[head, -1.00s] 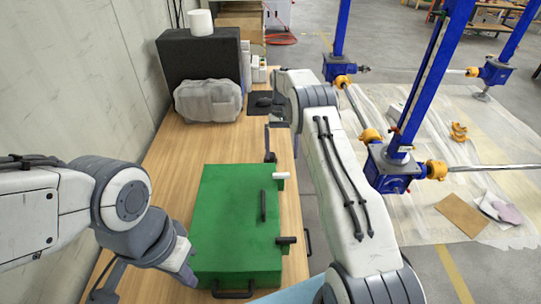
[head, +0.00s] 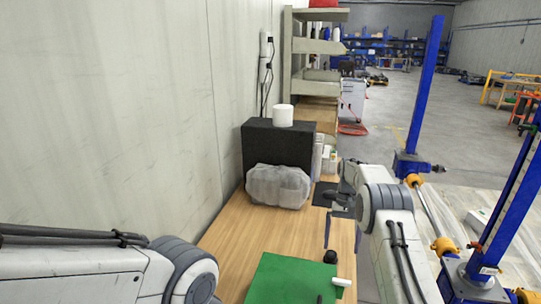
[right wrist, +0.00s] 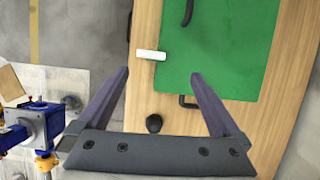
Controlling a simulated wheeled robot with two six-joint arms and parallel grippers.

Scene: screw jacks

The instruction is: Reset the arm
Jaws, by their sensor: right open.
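My right gripper (head: 338,205) is open and empty, held above the right edge of the wooden bench. In the right wrist view its two fingers (right wrist: 160,73) are spread apart, with bench and floor below. My left arm (head: 110,270) enters at the lower left of the head view; its gripper is out of frame. A green case (head: 285,280) lies on the bench at the bottom of the head view, cut off by the frame. It also shows in the right wrist view (right wrist: 220,50), with a white latch (right wrist: 151,55) on its edge.
A small black knob-like object (head: 331,257) is on the bench by the case. A wrapped grey bundle (head: 278,187), a black box (head: 262,143) and a white roll (head: 283,115) stand farther back. Blue screw jacks (head: 425,90) are on the right. A wall borders the left.

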